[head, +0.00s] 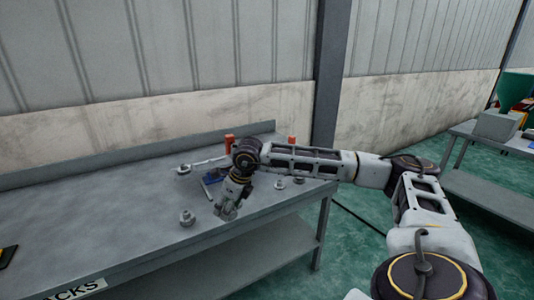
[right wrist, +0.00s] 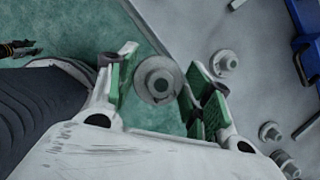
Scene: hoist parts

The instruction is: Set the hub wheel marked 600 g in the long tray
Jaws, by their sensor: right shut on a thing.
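My right gripper (head: 226,210) is over the front edge of the grey workbench. In the right wrist view its green-padded fingers (right wrist: 158,88) are shut on a round grey hub wheel (right wrist: 158,79) with a raised centre. No 600 g mark is readable on it. Other small grey hub wheels stand on the bench, one at the left of the gripper (head: 187,218) and others at its right (head: 279,184) (head: 299,180). A blue object (head: 210,187), partly hidden by my right arm, lies behind the gripper; I cannot tell whether it is the long tray. My left gripper is not seen.
The grey workbench (head: 100,217) has wide clear room at the left. A grey rod-like part (head: 200,163) lies near the back. A second table (head: 495,155) with a green hopper stands far right.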

